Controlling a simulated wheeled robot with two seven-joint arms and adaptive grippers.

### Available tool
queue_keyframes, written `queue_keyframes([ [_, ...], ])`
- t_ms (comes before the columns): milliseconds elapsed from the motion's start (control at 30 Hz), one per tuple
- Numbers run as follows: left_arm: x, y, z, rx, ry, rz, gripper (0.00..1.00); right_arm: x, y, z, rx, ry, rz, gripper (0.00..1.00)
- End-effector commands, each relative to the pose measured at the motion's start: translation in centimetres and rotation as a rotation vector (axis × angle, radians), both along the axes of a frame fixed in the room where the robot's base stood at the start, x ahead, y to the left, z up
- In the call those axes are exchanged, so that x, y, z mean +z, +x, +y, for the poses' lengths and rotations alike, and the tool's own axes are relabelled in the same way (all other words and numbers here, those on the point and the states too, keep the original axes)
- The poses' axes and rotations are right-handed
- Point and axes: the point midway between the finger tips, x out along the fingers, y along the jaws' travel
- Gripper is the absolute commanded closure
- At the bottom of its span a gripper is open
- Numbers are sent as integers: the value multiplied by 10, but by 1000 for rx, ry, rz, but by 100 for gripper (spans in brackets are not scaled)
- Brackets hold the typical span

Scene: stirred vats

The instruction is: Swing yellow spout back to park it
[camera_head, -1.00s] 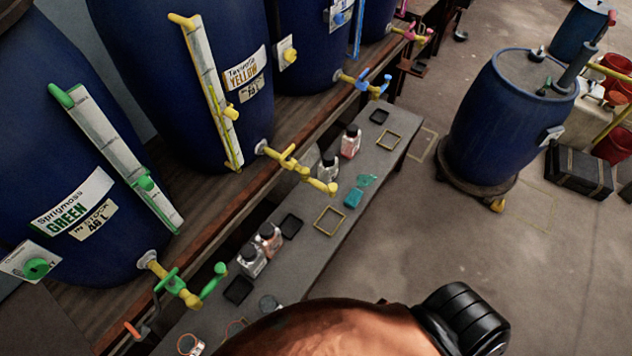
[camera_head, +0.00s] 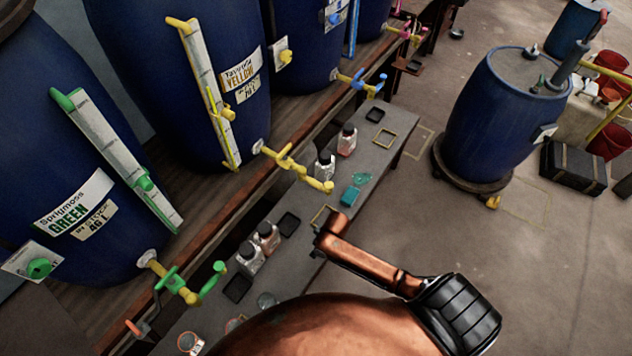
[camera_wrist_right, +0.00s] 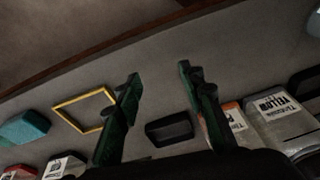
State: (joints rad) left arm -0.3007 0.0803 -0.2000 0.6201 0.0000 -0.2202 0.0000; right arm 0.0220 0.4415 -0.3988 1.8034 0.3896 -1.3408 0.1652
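The yellow spout (camera_head: 290,166) comes off the foot of the blue vat labelled yellow (camera_head: 165,85) in the head view. It reaches out over the grey bench, with its rounded tip (camera_head: 327,187) at the outer end. My right gripper (camera_wrist_right: 158,76) shows in the right wrist view as two dark green fingers, spread apart with nothing between them, above the bench. In the head view my copper arm reaches over the bench below the spout tip, apart from it in the picture; the fingers cannot be made out there. The spout is not seen in the wrist view. My left gripper is not in view.
The green spout (camera_head: 185,287) juts out at the lower left and the blue spout (camera_head: 362,84) further back. The bench (camera_head: 375,165) holds bottles (camera_head: 267,238), black trays (camera_head: 290,223), a teal block (camera_head: 349,196) and a yellow frame (camera_wrist_right: 84,108).

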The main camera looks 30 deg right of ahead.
Motion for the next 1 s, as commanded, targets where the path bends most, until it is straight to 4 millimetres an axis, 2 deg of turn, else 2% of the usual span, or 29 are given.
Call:
queue_keyframes([
  [33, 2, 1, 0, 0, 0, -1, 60, 25, 27, 0, 37, -16, -11, 64],
  [200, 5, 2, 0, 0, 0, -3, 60, 107, 86, -5, 131, -95, 28, 64],
  [300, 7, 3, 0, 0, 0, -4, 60, 157, 110, -17, 160, -166, 59, 64],
  [400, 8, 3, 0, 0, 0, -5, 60, 200, 124, -35, 162, -235, 90, 64],
  [500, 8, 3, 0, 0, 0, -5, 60, 226, 140, -57, 127, -275, 111, 64],
  [633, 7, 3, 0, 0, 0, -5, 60, 246, 154, -74, 89, -298, 121, 64],
  [733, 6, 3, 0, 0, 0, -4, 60, 248, 157, -80, 74, -305, 126, 64],
  [867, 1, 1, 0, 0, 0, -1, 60, 233, 159, -83, 72, -304, 128, 64],
  [1000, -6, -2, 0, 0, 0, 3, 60, 209, 160, -87, 74, -305, 128, 64],
])
